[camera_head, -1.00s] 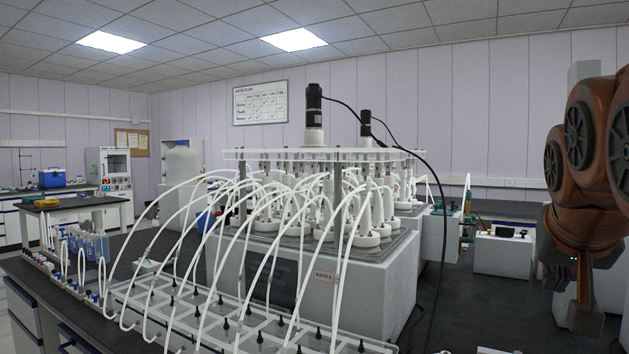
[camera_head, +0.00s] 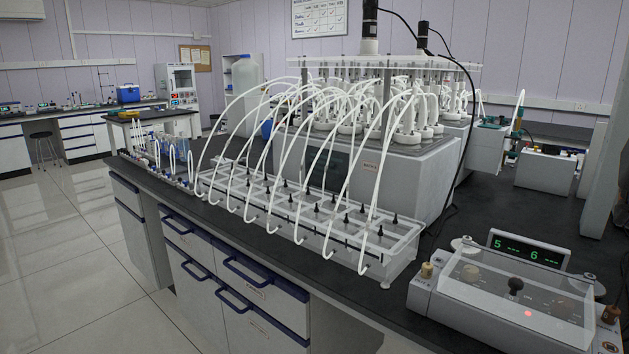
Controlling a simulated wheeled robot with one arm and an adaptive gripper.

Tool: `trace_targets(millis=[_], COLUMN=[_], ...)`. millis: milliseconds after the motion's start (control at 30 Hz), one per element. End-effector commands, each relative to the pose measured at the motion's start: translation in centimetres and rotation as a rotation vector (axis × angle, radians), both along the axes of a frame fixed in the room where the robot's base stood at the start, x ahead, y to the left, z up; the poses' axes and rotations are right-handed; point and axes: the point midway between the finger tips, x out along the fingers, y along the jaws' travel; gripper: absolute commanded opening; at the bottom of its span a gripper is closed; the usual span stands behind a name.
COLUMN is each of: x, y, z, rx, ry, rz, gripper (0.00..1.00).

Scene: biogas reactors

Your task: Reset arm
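My gripper and arm do not show in the current head view, so I cannot see the gripper's state or where it is. The biogas reactor unit (camera_head: 400,178) stands on the black bench, a white box with several white vessels and two black motors on top. White tubes arch from it to a long clear rack (camera_head: 400,245) with black valves in front of it.
A device with a clear cover (camera_head: 515,285) and a green digital display (camera_head: 527,250) stands at the bench's right front. The bench (camera_head: 330,290) has drawers with blue handles. Open tiled floor (camera_head: 70,270) lies at the left. A stool (camera_head: 43,150) stands farther back.

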Motion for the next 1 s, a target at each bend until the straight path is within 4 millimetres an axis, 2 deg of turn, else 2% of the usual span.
trace_targets(millis=[367, 467, 567, 667, 800, 900, 1000], x=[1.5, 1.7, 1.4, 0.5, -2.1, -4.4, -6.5], y=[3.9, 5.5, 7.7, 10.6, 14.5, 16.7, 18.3], z=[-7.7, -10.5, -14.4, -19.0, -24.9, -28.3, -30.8], rx=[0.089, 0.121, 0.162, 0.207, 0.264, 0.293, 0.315], ry=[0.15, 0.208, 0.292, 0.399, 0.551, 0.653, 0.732], rz=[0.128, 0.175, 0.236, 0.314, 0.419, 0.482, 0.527], gripper=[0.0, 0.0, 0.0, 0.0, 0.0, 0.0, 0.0])
